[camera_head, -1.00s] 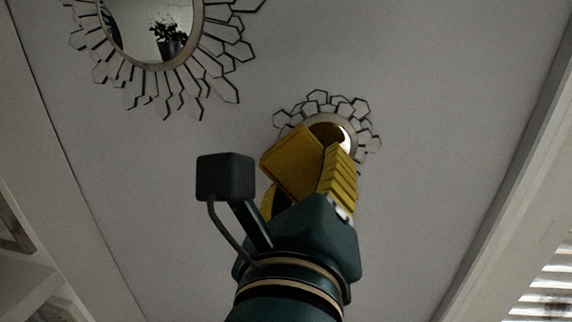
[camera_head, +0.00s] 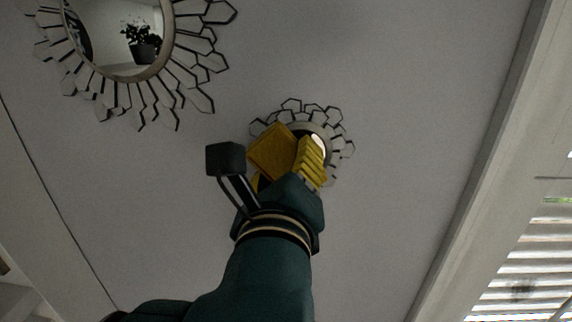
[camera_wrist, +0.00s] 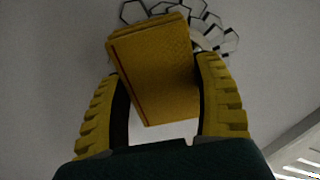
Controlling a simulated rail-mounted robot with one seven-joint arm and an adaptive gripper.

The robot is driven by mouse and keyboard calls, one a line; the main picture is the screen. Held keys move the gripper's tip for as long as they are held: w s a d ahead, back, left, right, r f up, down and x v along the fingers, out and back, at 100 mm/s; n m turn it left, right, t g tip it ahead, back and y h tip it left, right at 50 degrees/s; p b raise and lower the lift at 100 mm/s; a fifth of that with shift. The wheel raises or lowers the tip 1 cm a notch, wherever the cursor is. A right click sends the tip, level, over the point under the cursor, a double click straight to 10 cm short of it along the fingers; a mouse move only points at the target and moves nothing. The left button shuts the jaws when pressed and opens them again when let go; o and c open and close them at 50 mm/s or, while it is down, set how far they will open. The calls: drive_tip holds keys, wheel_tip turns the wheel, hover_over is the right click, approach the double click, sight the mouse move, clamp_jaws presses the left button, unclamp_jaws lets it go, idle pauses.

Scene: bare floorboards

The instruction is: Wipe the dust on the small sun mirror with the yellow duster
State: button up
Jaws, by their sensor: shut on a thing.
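The small sun mirror (camera_head: 322,138) hangs on the wall with a ring of dark hexagon outlines around it. Part of its disc is hidden behind my gripper. Its hexagon edge also shows at the top of the wrist view (camera_wrist: 215,38). My gripper (camera_head: 290,165) has yellow ribbed fingers and is shut on the yellow duster (camera_head: 273,149), a flat block. In the wrist view the duster (camera_wrist: 158,70) sits tilted between both fingers (camera_wrist: 163,95), its upper part overlapping the mirror's frame. I cannot tell whether it touches the mirror. No dust can be made out.
A larger sun mirror (camera_head: 165,60) hangs at the upper left, reflecting a potted plant. A window with slatted blinds (camera_head: 530,270) and a pale frame is at the right. The wall (camera_head: 400,130) between them is bare.

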drive_tip(key=shift+w+p, duration=0.35)
drive_tip(key=shift+w, duration=0.65)
drive_tip(key=shift+d, duration=2.05)
drive_tip(key=shift+w+a+f, duration=0.1)
drive_tip(key=shift+w+a, duration=0.1)
drive_tip(key=shift+a, duration=1.75)
drive_tip(key=shift+a+f, duration=0.15)
drive_tip(key=shift+a, duration=0.05)
drive_tip(key=shift+s+r+b, duration=0.15)
drive_tip(key=shift+s+b, duration=0.4)
drive_tip(key=shift+s, duration=0.95)
drive_tip(key=shift+s+r+b, duration=0.1)
drive_tip(key=shift+s+b, duration=0.45)
drive_tip(key=shift+s, duration=0.95)
drive_tip(key=shift+s+b, duration=0.55)
drive_tip(key=shift+s, duration=0.95)
